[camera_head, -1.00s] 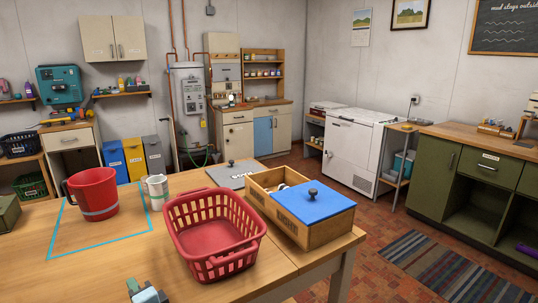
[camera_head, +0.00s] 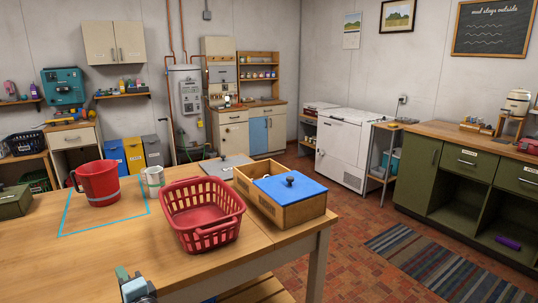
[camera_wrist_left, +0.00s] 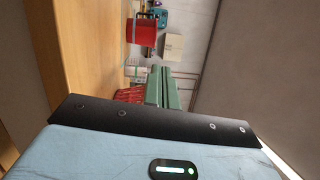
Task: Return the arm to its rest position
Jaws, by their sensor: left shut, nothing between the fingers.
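My left gripper (camera_head: 121,273) shows at the bottom edge of the head view, low over the near side of the wooden table (camera_head: 60,265). Its green fingers are together in the left wrist view (camera_wrist_left: 161,72), with nothing held between them. It is apart from the red basket (camera_head: 202,218), which stands to its right and farther back. The rest of my left arm is mostly out of the picture. My right gripper is not in view.
A red jug (camera_head: 98,184) stands inside a blue taped outline (camera_head: 80,234). A pale cup (camera_head: 152,181) stands beside the jug. A wooden box (camera_head: 302,212) with a blue lid (camera_head: 288,187) sits at the table's right. The table's near left is clear.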

